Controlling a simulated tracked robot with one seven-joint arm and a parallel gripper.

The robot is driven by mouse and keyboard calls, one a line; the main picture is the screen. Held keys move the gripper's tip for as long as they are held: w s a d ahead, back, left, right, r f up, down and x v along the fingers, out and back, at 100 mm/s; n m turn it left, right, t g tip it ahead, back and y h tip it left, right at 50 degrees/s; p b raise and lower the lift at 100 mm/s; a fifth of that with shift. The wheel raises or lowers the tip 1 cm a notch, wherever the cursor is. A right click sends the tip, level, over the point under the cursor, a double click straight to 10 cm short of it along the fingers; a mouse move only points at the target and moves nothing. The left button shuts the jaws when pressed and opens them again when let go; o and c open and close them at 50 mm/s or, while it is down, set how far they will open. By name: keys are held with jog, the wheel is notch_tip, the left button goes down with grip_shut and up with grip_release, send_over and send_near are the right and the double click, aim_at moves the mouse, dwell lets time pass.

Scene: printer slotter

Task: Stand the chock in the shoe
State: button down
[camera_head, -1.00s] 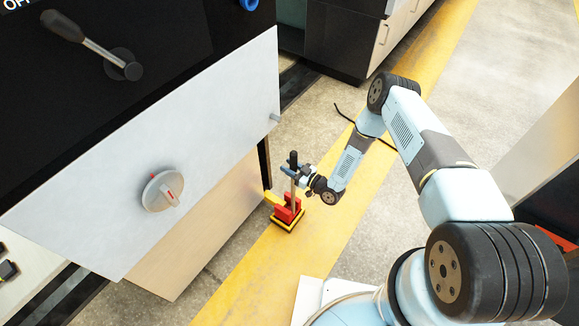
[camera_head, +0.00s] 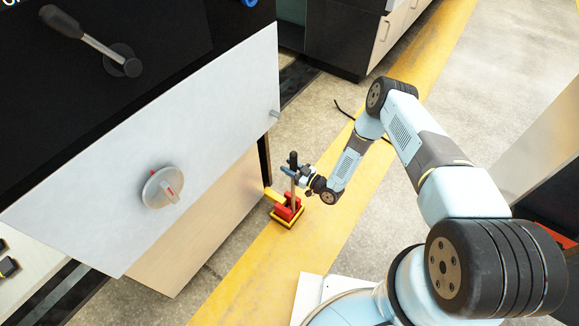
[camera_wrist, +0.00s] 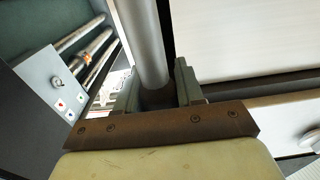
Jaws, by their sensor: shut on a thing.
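A red block with a tall upright handle, which I take for the chock (camera_head: 289,208), is at a yellow-edged base on the floor, which I take for the shoe (camera_head: 286,223). I cannot tell if the block is fully seated or just above the base. My gripper (camera_head: 291,170) is shut on the handle, well above the red part. In the wrist view, my gripper (camera_wrist: 158,93) has a finger on each side of a grey round bar (camera_wrist: 146,45), the handle. The red block and the base do not show in the wrist view.
A machine with a large pale panel (camera_head: 110,190) and a round knob (camera_head: 163,188) stands close on the left. A yellow piece (camera_head: 271,195) sticks out beside the red block. A yellow floor stripe (camera_head: 325,225) runs past the base; the floor to the right is open.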

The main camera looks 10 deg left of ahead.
jog(key=c, duration=0.6)
grip_release()
jog(key=shift+f, duration=0.15)
jog(key=v, duration=1.3)
jog(key=shift+s+d+f, duration=0.15)
jog(key=shift+d+f, duration=0.1)
jog(key=shift+d, duration=0.15)
